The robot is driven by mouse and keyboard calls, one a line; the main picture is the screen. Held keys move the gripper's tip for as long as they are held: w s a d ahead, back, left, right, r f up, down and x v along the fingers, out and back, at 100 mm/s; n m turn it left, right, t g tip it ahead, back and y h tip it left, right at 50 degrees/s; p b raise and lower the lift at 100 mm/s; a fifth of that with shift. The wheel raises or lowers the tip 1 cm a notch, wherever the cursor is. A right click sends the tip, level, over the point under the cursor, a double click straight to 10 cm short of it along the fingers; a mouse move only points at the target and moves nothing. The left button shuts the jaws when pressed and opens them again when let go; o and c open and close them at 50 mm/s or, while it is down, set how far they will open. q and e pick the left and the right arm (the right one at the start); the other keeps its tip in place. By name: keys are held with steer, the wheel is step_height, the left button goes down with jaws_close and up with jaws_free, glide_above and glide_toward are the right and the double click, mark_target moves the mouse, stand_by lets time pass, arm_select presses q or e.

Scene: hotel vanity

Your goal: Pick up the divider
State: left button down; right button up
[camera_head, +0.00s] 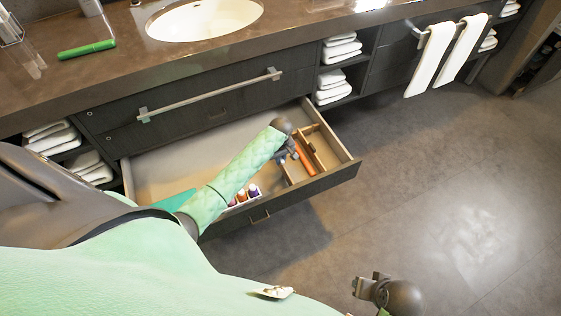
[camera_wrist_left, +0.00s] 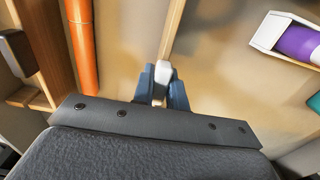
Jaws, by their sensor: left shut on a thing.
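The open drawer (camera_head: 165,170) holds a thin wooden divider (camera_wrist_left: 173,28), which runs away from my left gripper's fingertips in the left wrist view. My left gripper (camera_head: 286,153) reaches down into the drawer and is shut on the near end of this divider. In the left wrist view the blue and white fingertips (camera_wrist_left: 162,88) close around it, and the gripped part is mostly hidden. My right gripper (camera_head: 366,285) hangs over the floor, away from the drawer; its jaw opening is not clear.
An orange stick (camera_head: 303,158) lies beside a wooden compartment insert (camera_head: 325,145) at the drawer's right. A white box of small bottles (camera_head: 243,194) stands at the drawer front. The counter (camera_head: 120,75) with sink (camera_head: 205,18) overhangs behind.

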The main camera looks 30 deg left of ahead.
arm_select(q)
step_height(320, 180, up, 18)
arm_select(e)
steer(key=shift+w+a+f, duration=0.1)
steer(key=shift+a+f, duration=0.1)
steer(key=shift+a, duration=0.1)
